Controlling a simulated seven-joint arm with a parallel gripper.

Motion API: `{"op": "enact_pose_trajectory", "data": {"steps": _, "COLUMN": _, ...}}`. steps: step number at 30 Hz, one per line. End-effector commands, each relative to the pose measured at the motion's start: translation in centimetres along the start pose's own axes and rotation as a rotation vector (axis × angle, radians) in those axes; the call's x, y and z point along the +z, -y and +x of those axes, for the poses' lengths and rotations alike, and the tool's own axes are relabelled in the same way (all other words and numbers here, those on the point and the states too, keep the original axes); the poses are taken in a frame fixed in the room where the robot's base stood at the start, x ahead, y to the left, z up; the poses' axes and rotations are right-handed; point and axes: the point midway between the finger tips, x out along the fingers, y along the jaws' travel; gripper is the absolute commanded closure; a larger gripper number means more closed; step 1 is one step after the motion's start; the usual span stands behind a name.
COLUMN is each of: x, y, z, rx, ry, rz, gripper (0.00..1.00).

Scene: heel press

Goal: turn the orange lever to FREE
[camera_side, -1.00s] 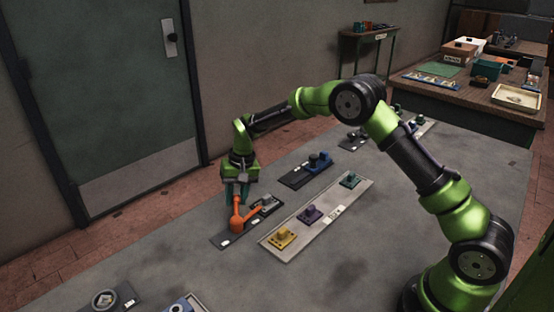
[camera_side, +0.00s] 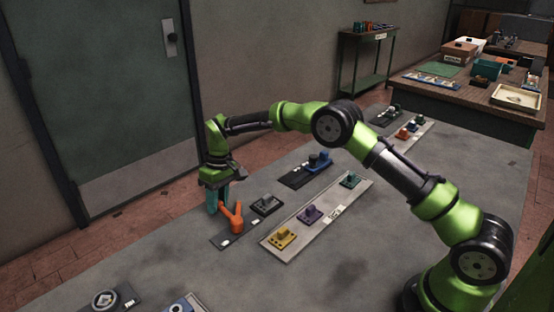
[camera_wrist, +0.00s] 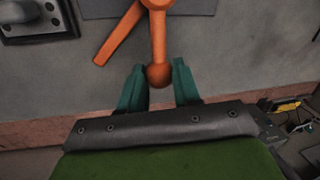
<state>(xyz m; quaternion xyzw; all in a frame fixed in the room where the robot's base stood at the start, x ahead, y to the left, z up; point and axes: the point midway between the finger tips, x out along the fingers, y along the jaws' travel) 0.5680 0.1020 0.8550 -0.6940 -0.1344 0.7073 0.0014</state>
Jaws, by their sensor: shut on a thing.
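The orange lever (camera_side: 236,222) stands on a dark plate (camera_side: 218,241) on the grey table. It has a pivot and two arms in a V. In the side view one arm points to the upper left, into my gripper (camera_side: 216,207), and the shorter arm points up. In the wrist view my gripper (camera_wrist: 158,78) has its teal fingers on both sides of the round knob of the orange lever (camera_wrist: 157,40), shut on it. Small white labels (camera_side: 225,243) sit on the plate; their words are too small to read, so I cannot tell which is FREE.
A pale strip (camera_side: 325,217) with yellow, purple and green parts lies to the right. A blue and black fixture (camera_side: 312,167) is behind.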

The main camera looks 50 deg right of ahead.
Motion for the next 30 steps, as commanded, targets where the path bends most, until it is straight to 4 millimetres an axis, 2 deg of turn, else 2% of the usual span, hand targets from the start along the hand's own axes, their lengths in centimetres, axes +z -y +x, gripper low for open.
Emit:
{"op": "enact_pose_trajectory", "data": {"steps": 18, "x": 0.2, "y": 4.2, "z": 0.7, "rx": 0.001, "ry": 0.102, "rz": -0.529, "gripper": 1.0}}
{"op": "enact_pose_trajectory", "data": {"steps": 30, "x": 0.7, "y": 5.3, "z": 0.9, "rx": 0.0, "ry": 0.133, "rz": -0.689, "gripper": 1.0}}
